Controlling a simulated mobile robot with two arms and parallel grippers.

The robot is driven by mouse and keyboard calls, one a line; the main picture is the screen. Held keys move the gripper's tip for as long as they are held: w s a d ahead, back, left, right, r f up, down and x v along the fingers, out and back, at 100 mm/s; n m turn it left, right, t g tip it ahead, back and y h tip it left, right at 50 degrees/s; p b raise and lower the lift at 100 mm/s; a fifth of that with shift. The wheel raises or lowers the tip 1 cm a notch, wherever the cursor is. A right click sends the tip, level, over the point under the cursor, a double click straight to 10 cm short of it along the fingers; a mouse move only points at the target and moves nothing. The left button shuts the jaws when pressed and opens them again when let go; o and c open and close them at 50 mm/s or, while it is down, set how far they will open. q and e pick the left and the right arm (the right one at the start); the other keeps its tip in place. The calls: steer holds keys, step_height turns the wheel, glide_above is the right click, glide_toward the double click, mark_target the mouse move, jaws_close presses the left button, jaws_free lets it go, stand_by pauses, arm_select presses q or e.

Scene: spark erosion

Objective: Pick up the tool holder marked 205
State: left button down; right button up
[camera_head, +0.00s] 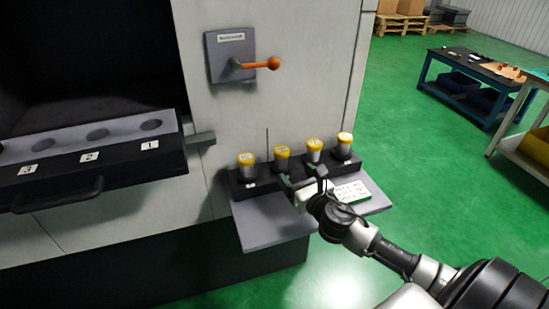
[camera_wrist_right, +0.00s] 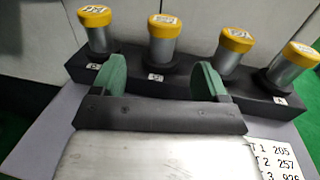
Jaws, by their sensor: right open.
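Several metal tool holders with yellow caps stand upright in a row in a black rack. In the right wrist view they are the leftmost holder (camera_wrist_right: 97,32), the second (camera_wrist_right: 162,42), the third (camera_wrist_right: 231,50) and the rightmost (camera_wrist_right: 291,68). Each cap carries a small label, but I cannot read any surely as 205. My right gripper (camera_head: 303,184) is open and empty in front of the rack (camera_head: 262,185). In the wrist view its green fingers (camera_wrist_right: 160,78) are spread just short of the second holder, apart from it. My left gripper is not in view.
A card (camera_wrist_right: 272,158) listing T1 205, T2 257 and a third line lies on the grey shelf (camera_head: 265,222). A thin rod (camera_head: 267,142) stands behind the rack. A black drawer (camera_head: 100,175) with numbered holes is at left. An orange-knobbed lever (camera_head: 272,63) is above.

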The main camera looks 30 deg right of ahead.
mark_target(285, 158)
steer(key=w, duration=0.3)
steer(key=shift+w+d+r, duration=0.1)
steer(key=shift+d+r, duration=0.05)
steer(key=shift+r, duration=0.2)
steer(key=shift+w+f, duration=0.15)
steer(key=shift+w, duration=0.45)
steer(key=w, duration=0.3)
steer(key=w+d+p, duration=0.1)
steer(key=w, duration=0.1)
steer(key=shift+w, duration=0.1)
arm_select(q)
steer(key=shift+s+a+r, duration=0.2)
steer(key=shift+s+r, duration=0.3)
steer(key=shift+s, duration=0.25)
arm_select(e)
steer(key=c, duration=1.2)
